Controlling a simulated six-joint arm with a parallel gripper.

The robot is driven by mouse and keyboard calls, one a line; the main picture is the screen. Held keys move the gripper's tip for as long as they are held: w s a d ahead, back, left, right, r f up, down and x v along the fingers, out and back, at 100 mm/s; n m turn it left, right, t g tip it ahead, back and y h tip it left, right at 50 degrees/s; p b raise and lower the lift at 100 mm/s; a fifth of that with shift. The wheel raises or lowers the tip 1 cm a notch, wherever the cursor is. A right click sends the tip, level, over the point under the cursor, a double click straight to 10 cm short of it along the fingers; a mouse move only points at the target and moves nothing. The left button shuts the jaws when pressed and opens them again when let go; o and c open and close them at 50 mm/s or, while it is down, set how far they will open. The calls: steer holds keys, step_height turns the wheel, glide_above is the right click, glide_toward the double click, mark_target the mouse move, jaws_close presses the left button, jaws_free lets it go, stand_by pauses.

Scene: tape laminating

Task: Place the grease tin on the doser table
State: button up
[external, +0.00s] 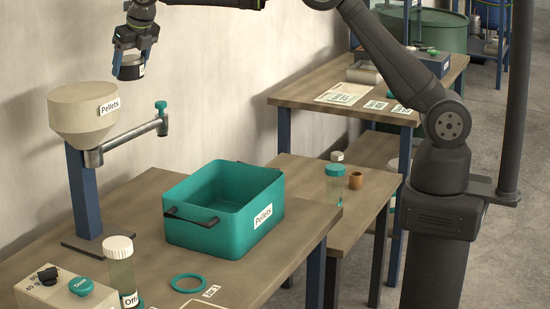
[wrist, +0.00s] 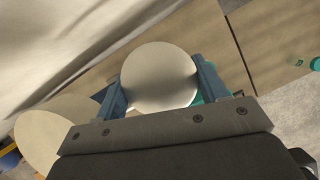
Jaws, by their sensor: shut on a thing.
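My gripper (external: 132,57) is shut on a small round tin (external: 131,72) with a dark side and a pale band, held in the air above the hopper at the upper left. In the wrist view the tin's pale round lid (wrist: 160,75) sits between the two blue fingers. The wooden doser table (external: 135,205) is below, bearing the cream Pellets hopper (external: 82,108) on a blue post. The tin is well clear of the table. Its underside is hidden in the wrist view.
A teal Pellets crate (external: 212,238) stands on the table's right part. The hopper's pipe (external: 125,143) juts right. Bare wood lies between post and crate.

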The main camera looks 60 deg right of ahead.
steer(key=s+a+r, duration=0.2)
steer(key=a, duration=0.3)
steer(key=s+a+r+n, duration=0.1)
steer(key=s+a+r, duration=0.2)
steer(key=a, duration=0.3)
steer(key=s+a+r+n, duration=0.1)
steer(key=s+a+r, duration=0.2)
steer(key=a, duration=0.2)
steer(key=shift+a+r+y, duration=0.15)
steer(key=shift+a+y, duration=0.2)
steer(key=shift+y, duration=0.05)
steer(key=s+a+r+n, duration=0.2)
steer(key=s+a+r, duration=0.1)
steer(key=s+a, duration=0.5)
steer(key=shift+n+y, duration=0.6)
steer(key=shift+n, duration=0.2)
steer(key=s+a+f, duration=0.1)
steer(key=f, duration=1.3)
steer(key=s+a+f, duration=0.1)
steer(key=f, duration=1.2)
steer(key=s+a+f, duration=0.1)
steer(key=f, duration=1.3)
steer(key=shift+s+f, duration=0.35)
steer(key=shift+f, duration=1.95)
steer(key=shift+f, duration=0.1)
steer(key=o, duration=1.1)
